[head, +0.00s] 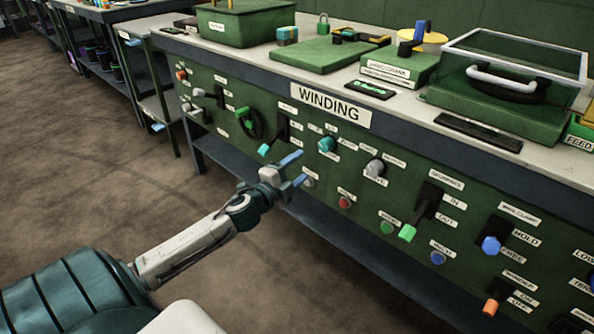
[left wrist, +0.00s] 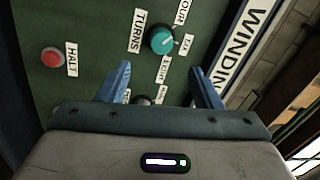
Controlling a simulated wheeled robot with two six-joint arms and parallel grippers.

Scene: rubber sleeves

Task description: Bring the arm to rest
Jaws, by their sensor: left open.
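My left arm comes in from the lower left in the head view. Its left gripper (head: 297,169) is open and empty, with two blue fingers apart in front of the green winding panel (head: 267,155). In the left wrist view the fingers of the left gripper (left wrist: 163,85) point at the panel. A teal knob (left wrist: 162,40) labelled for turns lies beyond and between the fingertips, apart from them. The same teal knob (head: 327,144) shows right of the gripper in the head view. A dark knob between the fingers in the wrist view is partly hidden. My right gripper is not in view.
The panel carries a red halt button (left wrist: 53,57), a green-tipped lever (head: 407,232), a blue-tipped lever (head: 491,245) and an orange-tipped switch (head: 490,307). A bench top (head: 240,46) above holds green boxes and a clear-lidded case (head: 510,80). The floor (head: 90,170) at left is clear.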

